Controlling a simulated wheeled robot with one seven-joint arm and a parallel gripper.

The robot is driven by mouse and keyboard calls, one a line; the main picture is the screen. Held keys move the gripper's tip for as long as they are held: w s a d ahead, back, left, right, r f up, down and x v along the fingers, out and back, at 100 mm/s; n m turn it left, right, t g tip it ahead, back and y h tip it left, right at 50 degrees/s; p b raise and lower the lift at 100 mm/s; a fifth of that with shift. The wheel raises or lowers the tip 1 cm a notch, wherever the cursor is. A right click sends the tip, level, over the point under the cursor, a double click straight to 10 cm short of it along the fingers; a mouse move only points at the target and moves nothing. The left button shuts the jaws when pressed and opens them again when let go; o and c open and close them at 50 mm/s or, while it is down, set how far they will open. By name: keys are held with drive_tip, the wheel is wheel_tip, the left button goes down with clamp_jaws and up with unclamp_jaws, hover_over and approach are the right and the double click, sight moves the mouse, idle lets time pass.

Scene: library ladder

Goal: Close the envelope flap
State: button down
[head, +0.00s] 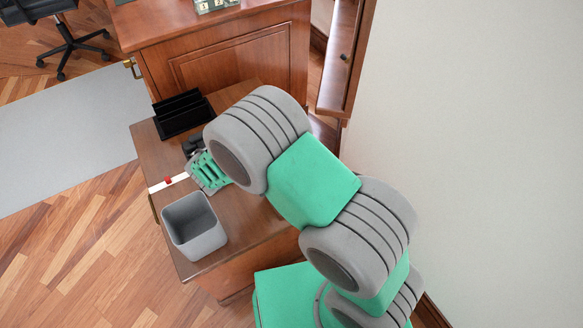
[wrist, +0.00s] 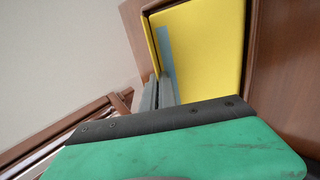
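A flat yellow piece (wrist: 205,50), possibly the envelope, fills the upper middle of the wrist view, with a blue strip along its left part and a narrow yellow edge at its left. A white strip with a red spot (head: 168,181) sticks out left of my gripper in the head view; I cannot tell whether it belongs to the envelope. My gripper (head: 190,148) is low over the small wooden cabinet, between the black tray and the grey bin. Its grey fingers (wrist: 160,92) overlap the yellow piece's lower left in the wrist view. Their gap and any contact are unclear.
The wooden cabinet top (head: 160,155) carries a black tray (head: 182,115) at the back and an empty grey bin (head: 194,226) at the front. A larger wooden desk (head: 230,50) stands behind. A white wall (head: 480,150) is at the right. Open floor lies left.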

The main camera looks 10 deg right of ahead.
drive_tip(key=c, duration=2.2)
unclamp_jaws()
drive_tip(key=c, duration=1.7)
unclamp_jaws()
